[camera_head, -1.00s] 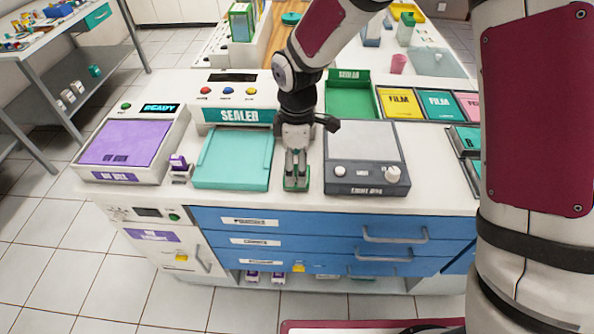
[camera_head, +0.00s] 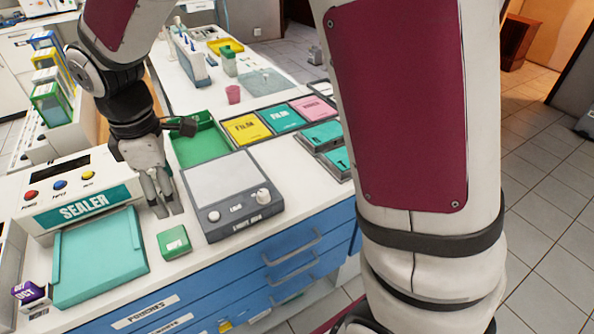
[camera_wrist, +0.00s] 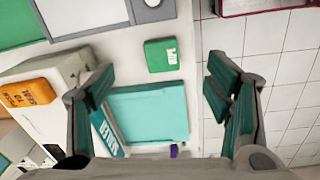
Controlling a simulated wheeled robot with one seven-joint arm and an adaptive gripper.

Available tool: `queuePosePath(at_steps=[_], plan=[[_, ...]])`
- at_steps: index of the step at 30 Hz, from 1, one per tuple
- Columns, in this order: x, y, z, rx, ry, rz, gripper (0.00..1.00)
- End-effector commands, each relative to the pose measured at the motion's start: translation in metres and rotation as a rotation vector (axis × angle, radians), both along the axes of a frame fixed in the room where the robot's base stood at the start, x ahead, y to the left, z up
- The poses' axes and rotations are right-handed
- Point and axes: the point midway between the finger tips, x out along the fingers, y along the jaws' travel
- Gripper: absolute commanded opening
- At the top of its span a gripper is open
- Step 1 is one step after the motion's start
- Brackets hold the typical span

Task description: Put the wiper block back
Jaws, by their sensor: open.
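The small green block (camera_head: 174,241), which looks like the wiper block, lies flat on the white counter. It sits between the teal sealer tray and the grey light box.
The sealer (camera_head: 85,208) with its teal tray (camera_head: 100,255) is left of the block. The light box (camera_head: 229,218) is close on the right. A purple-and-white box (camera_head: 31,293) stands front left.

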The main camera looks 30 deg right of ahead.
Motion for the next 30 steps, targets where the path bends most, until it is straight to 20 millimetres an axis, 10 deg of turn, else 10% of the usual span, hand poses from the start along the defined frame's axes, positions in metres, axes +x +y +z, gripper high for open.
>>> queuePosePath(at_steps=[12,21,30], plan=[[-0.097,-0.113,0.101,0.067,-0.203,-0.696,0.72],[-0.18,-0.158,0.118,0.224,-0.291,-1.152,0.72],[-0.211,-0.167,0.114,0.31,-0.306,-1.329,0.72]])
